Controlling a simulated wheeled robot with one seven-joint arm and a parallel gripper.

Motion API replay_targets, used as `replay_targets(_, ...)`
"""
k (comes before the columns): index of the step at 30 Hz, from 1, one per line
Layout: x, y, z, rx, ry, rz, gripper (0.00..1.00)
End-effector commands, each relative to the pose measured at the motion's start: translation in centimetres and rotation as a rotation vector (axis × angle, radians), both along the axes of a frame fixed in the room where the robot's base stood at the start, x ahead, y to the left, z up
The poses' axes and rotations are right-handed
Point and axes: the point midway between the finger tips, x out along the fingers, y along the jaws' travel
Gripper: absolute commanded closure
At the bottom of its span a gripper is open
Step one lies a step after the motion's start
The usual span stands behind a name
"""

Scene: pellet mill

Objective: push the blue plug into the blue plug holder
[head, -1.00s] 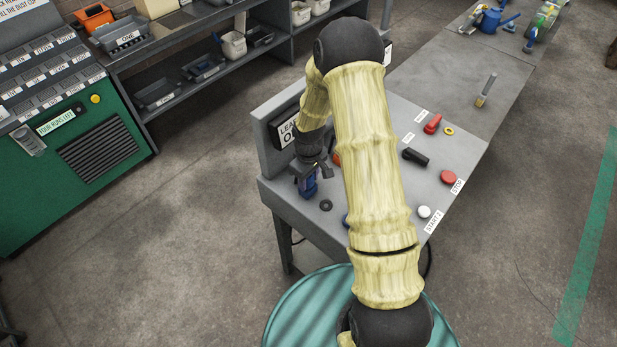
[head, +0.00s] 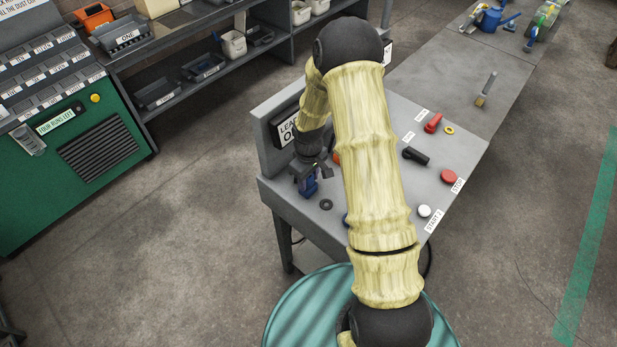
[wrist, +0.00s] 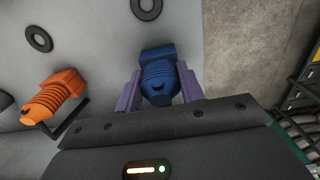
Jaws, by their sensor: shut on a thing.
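The blue plug (wrist: 159,75) is ribbed and sits between the two purple fingers of my gripper (wrist: 160,90), which is shut on it. In the head view the blue plug (head: 308,187) is below my gripper (head: 311,175), near the left edge of the grey bench. I cannot tell whether it touches the bench top. A dark ring-shaped socket (head: 326,204) lies on the bench just right of the plug. In the wrist view, one dark ring (wrist: 146,8) is beyond the plug. I cannot tell which socket is the blue plug holder.
An orange plug (wrist: 55,97) lies left of my gripper, with another dark ring (wrist: 39,38) beyond it. The bench (head: 290,205) also carries a red lever (head: 432,123), a black lever (head: 415,156), a red button (head: 448,177) and a white button (head: 424,211). My arm hides the bench's middle.

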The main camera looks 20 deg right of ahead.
Motion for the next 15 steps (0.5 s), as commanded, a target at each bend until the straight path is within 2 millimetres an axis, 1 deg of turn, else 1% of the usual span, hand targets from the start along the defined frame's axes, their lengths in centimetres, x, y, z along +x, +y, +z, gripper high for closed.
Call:
replay_targets(11, 0.03, -0.01, -0.02, 0.001, -0.001, 0.0, 0.84)
replay_targets(12, 0.03, -0.01, -0.02, 0.001, -0.001, 0.0, 0.6)
replay_targets(14, 0.03, -0.01, -0.02, 0.001, -0.001, 0.0, 0.48)
replay_targets(15, 0.03, -0.01, -0.02, 0.001, -0.001, 0.0, 0.4)
